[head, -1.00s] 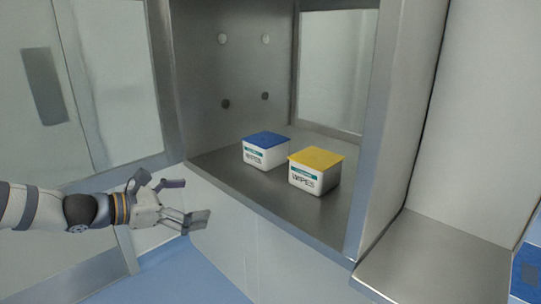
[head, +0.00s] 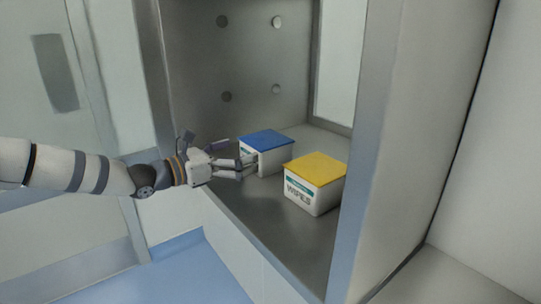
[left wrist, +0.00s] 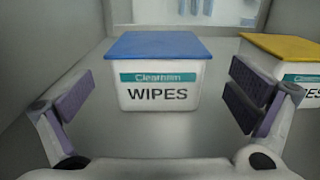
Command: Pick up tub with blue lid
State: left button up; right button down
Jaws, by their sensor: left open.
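The tub with the blue lid (head: 266,141) is a white box marked WIPES, standing upright on the metal floor of the hatch. It also shows in the left wrist view (left wrist: 158,75), centred ahead of the fingers. My left gripper (head: 247,166) is open in front of this tub, and in the head view its fingers hide part of the tub's front. In the left wrist view the fingers stand wide apart, with the tub beyond and between them. I cannot tell whether any finger touches it. My right gripper is not in view.
A similar white tub with a yellow lid (head: 316,168) stands close to the right of the blue-lidded one; in the left wrist view my right-hand finger overlaps it. The hatch's metal side wall (head: 240,60) and right frame post (head: 362,150) bound the space. Bare metal floor (head: 262,205) lies in front.

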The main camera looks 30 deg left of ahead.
aim_at(249, 147)
pick_arm(q)
jog(key=b+x, duration=0.1)
jog(key=x, duration=0.4)
jog(key=shift+w+f, duration=0.1)
jog(key=shift+w, duration=0.2)
jog(key=shift+w+d, duration=0.15)
jog(key=shift+w, duration=0.05)
jog(key=shift+s+r, duration=0.1)
jog(key=shift+r, duration=0.3)
jog(key=c, duration=1)
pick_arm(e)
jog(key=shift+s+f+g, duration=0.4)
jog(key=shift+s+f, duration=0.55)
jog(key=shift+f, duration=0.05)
